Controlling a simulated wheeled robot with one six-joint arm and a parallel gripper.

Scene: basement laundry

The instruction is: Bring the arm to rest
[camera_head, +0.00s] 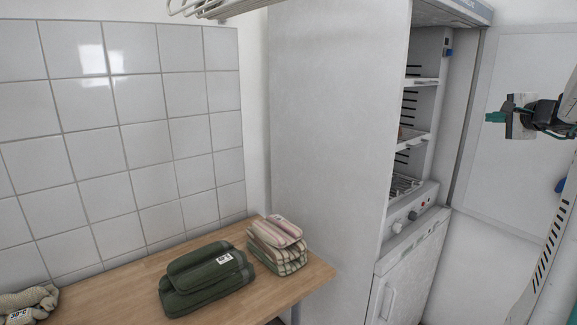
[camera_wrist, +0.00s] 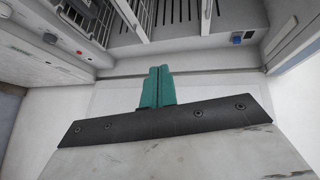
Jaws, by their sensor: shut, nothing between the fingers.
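My gripper (camera_head: 497,117) is at the upper right in the head view, raised in front of the white wall panel beside the cabinet. Its teal fingertips point left. In the wrist view the two teal fingers (camera_wrist: 156,86) lie side by side, closed together with nothing between them. The fingers are apart from the cabinet and the shelves. Part of my arm runs along the right edge of the head view; the rest of it is outside the picture.
A tall white cabinet (camera_head: 325,120) has open shelves (camera_head: 418,85) above a white appliance (camera_head: 408,268). A wooden counter (camera_head: 122,282) holds folded green towels (camera_head: 205,283), striped cloths (camera_head: 277,245) and a beige bundle (camera_head: 28,302). A white rack (camera_head: 215,8) hangs overhead.

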